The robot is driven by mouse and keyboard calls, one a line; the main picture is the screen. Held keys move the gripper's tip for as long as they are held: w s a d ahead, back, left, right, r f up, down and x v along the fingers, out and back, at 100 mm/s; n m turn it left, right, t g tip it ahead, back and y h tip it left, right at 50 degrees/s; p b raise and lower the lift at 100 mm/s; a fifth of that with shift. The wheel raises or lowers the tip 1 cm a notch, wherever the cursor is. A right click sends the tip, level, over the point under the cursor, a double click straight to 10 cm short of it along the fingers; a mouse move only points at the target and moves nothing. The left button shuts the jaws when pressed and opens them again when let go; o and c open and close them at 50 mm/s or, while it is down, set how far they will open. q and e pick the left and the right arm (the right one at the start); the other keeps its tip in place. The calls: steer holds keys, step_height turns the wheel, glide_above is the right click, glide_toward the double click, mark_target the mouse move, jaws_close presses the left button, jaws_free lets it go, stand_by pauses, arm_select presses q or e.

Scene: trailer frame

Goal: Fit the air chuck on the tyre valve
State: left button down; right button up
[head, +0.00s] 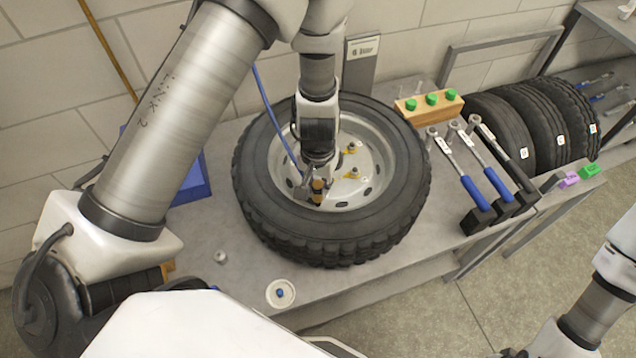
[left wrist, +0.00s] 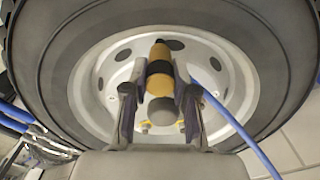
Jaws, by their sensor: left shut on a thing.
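The tyre (head: 265,205) lies flat on the grey bench with its light metal rim (head: 375,150) facing up. My left gripper (head: 314,190) is over the near-left part of the rim, pointing down. It is shut on the air chuck (head: 318,185), a brass-coloured piece with a dark band. In the left wrist view the air chuck (left wrist: 160,80) sits between the two fingers of the gripper (left wrist: 158,105), in front of the rim (left wrist: 215,75). A blue hose (head: 273,115) runs down toward the chuck. The tyre valve cannot be made out. My right gripper is not clearly in view; only part of that arm shows.
Torque wrenches with blue handles (head: 473,191) lie right of the tyre. A wooden block with green caps (head: 428,106) stands behind them. Several tyres (head: 500,128) stand at the right. A white dish (head: 281,293) and a small metal piece (head: 221,257) lie on the bench (head: 240,275) in front.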

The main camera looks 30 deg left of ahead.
arm_select(q)
steer(key=shift+f, duration=0.35)
steer(key=c, duration=0.8)
jaws_free()
steer(key=shift+c, duration=0.2)
steer(key=o, duration=0.5)
step_height(320, 180, up, 8)
steer(key=p, duration=0.6)
steer(key=shift+r+p, duration=0.1)
steer(key=shift+p, duration=0.25)
